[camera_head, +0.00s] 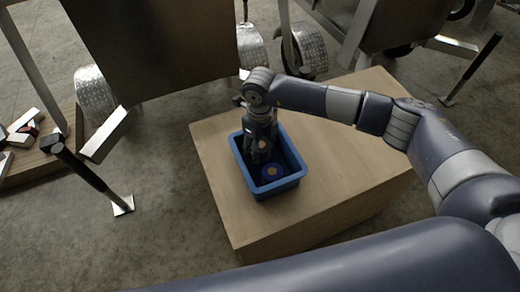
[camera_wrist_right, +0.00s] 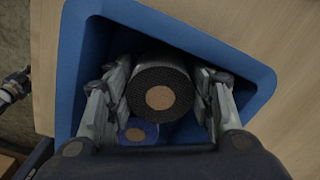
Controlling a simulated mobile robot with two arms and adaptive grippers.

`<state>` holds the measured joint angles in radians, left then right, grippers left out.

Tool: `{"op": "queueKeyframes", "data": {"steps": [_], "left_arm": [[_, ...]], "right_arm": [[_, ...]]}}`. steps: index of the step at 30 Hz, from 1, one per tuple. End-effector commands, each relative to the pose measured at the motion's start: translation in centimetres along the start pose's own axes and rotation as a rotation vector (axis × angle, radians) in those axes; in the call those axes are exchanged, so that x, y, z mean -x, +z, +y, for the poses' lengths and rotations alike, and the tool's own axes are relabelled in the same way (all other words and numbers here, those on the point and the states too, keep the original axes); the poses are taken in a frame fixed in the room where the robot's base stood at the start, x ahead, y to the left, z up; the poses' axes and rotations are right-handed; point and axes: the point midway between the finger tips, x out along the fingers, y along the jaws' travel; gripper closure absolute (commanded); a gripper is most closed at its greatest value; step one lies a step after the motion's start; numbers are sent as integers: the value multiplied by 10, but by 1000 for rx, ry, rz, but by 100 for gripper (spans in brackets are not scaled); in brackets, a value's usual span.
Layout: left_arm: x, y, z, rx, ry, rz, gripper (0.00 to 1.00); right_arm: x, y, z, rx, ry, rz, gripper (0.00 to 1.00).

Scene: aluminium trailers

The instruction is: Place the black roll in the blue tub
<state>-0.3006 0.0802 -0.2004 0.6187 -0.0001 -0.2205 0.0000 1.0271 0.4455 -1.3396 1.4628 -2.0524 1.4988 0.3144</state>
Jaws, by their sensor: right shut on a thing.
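The blue tub (camera_head: 277,188) stands on a wooden box top; its rim also shows in the right wrist view (camera_wrist_right: 150,14). My right gripper (camera_head: 259,154) points down into the tub. In the right wrist view its fingers (camera_wrist_right: 165,92) are shut on the black roll (camera_wrist_right: 178,82), which has a textured dark side and a tan core. The roll is within the tub's outline; I cannot tell whether it touches the floor of the tub. In the head view the roll is hard to make out in the dark tub. My left gripper is not in view.
A blue roll (camera_head: 272,172) with a tan core lies in the tub, beside the black roll in the wrist view (camera_wrist_right: 138,133). The wooden box (camera_head: 330,165) has bare room right of the tub. Trailers with wheels (camera_head: 160,40) stand behind. A pallet with loose parts is at left.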

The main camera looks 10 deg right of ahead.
Motion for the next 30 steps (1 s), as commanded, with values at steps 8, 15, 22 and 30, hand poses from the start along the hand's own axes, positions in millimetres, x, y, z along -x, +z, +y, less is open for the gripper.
{"op": "queueKeyframes", "data": {"steps": [8,15,22,30], "left_arm": [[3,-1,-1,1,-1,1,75],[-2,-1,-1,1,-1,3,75],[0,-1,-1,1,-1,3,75],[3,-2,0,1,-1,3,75]], "right_arm": [[-22,0,0,1,0,0,77],[-27,0,0,1,0,1,77],[-25,0,0,1,0,1,43],[-17,0,0,1,0,-1,43]]}}
